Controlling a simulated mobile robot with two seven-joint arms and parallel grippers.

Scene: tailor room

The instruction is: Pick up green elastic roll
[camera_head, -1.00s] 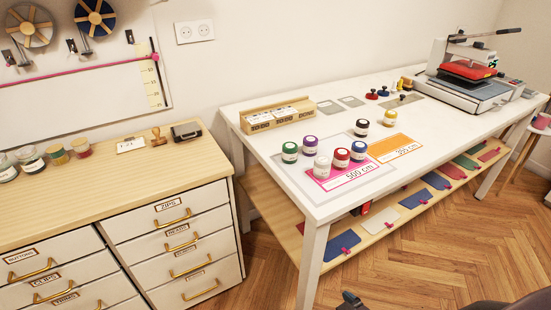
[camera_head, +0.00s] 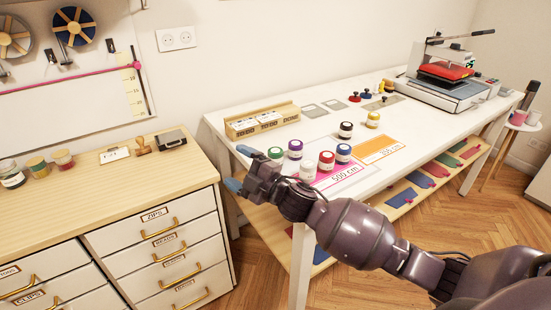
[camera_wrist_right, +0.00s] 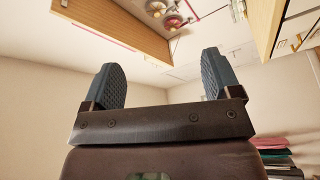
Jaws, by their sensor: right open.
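The green elastic roll (camera_head: 276,153) stands on the white table, at the left of a group of rolls. My right gripper (camera_head: 239,168) has two blue fingertips spread apart and is empty. In the head view it appears left of and slightly below the green roll, around the table's left edge. The right wrist view shows the open fingers (camera_wrist_right: 165,85) with nothing between them and no roll in sight. My left gripper is not in view.
Close to the green roll are purple (camera_head: 295,149), white (camera_head: 308,171), red (camera_head: 326,161) and blue (camera_head: 343,153) rolls. A wooden card box (camera_head: 262,122) sits behind. A drawer cabinet (camera_head: 150,190) stands left, across a gap. A heat press (camera_head: 448,78) is at the far right.

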